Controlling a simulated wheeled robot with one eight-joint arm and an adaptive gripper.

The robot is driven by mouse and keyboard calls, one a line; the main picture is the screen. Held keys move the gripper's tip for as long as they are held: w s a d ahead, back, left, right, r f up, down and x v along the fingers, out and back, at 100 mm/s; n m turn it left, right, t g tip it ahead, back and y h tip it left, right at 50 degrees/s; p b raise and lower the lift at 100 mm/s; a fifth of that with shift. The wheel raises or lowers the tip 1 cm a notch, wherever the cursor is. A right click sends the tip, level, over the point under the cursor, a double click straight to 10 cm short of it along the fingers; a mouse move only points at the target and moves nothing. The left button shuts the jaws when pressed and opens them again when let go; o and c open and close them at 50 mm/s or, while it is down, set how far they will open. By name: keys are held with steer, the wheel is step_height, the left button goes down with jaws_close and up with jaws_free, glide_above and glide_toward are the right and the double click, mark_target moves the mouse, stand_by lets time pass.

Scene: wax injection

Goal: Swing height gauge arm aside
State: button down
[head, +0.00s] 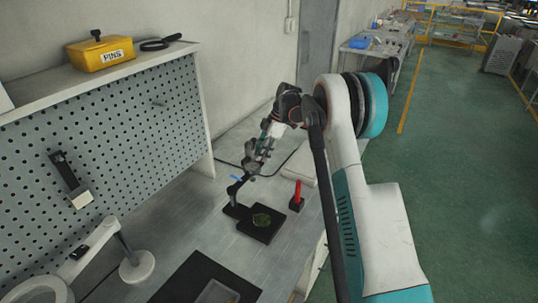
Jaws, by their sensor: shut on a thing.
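The height gauge has a flat black base (258,232) on the grey bench, with a round green piece (262,219) lying on it. A dark post rises at the base's left end, and a dark gauge arm with a small blue part (236,178) shows near its top. My gripper (251,168) reaches down from above, with its fingertips at the gauge arm, just right of the blue part. It is shut on the gauge arm. The exact contact is small and partly hidden by the fingers.
A red-handled tool in a black block (297,204) stands close right of the base. A magnifier lamp (137,265) and a dark mat (190,280) are in front. A perforated panel (110,140) with a shelf holding a yellow PINS box (101,52) bounds the left.

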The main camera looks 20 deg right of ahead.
steer(key=shift+w+a+n, duration=0.35)
steer(key=shift+w+n, duration=0.05)
steer(key=shift+w, duration=0.1)
steer(key=c, duration=1.7)
jaws_free()
steer(key=v, duration=1.2)
steer(key=shift+w, duration=0.15)
steer(key=shift+a, duration=0.1)
